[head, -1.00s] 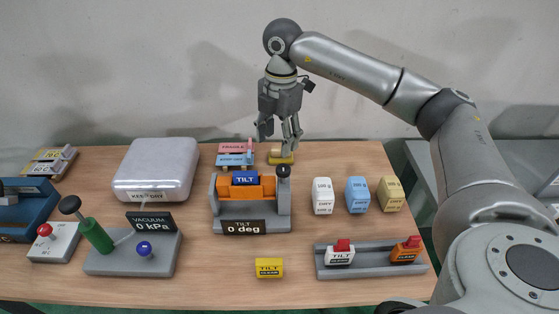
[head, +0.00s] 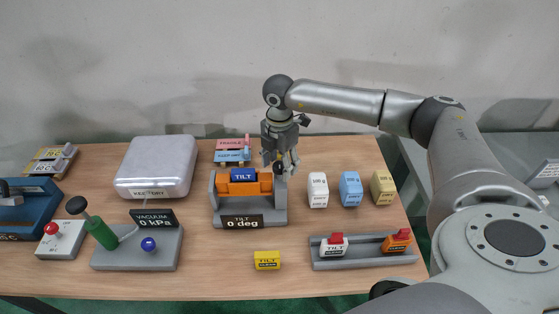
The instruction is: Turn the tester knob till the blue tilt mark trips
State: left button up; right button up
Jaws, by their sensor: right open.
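The tilt tester (head: 250,219) is a grey stand at the middle of the table. Its label reads TILT, 0 deg. An orange cradle (head: 236,189) in it holds a blue block marked TILT (head: 243,175), sitting level. The black knob (head: 279,167) is on the right upright of the tester. My right gripper (head: 279,163) points down, open, with its fingers around or just behind the knob; whether they touch it I cannot tell. My left gripper is not in view.
Left are a vacuum pump stand (head: 165,253), a white case (head: 157,165) and a red-button box (head: 60,240). A yellow tilt block (head: 267,260) lies in front. Pink and blue signs (head: 232,156) stand behind.

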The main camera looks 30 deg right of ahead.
jog(key=shift+c, duration=0.3)
jog(key=c, duration=1)
